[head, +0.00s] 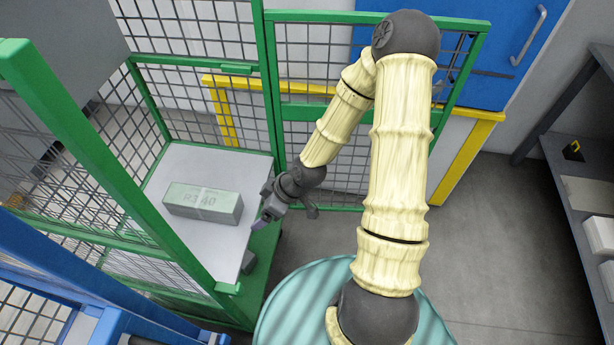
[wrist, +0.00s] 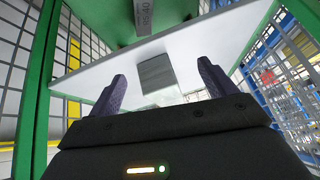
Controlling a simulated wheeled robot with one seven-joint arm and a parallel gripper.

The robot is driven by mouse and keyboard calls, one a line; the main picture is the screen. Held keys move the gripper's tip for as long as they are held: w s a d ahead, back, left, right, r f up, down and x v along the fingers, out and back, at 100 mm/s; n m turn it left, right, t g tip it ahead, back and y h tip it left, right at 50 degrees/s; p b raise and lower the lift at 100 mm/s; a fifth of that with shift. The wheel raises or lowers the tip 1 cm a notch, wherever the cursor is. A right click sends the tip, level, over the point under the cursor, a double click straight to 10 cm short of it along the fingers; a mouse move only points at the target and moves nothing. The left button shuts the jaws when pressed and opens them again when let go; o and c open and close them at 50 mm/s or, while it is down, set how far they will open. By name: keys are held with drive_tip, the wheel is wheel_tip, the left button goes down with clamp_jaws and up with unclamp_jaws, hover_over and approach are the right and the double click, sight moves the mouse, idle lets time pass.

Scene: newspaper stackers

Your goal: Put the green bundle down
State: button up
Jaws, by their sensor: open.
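The green bundle (head: 202,203), a pale green block with printed lettering, lies flat on the white shelf (head: 190,165) inside the green mesh cage.
The green cage (head: 268,90) has posts on both sides of the shelf, with an open mesh gate behind my arm. A blue cart (head: 60,285) stands at lower left. A grey rack (head: 562,180) with pale stacks is at right. The floor between is clear.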

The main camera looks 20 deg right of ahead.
drive_tip(key=s+d+r+m+h, duration=0.3)
drive_tip(key=d+r+m, duration=0.1)
drive_tip(key=r, duration=0.4)
drive_tip(key=s+d+r+m+h, duration=0.3)
drive_tip(key=d+r+m, duration=0.2)
drive_tip(key=r, duration=0.4)
drive_tip(key=shift+s+d+r+m, duration=0.2)
drive_tip(key=shift+m, duration=0.6)
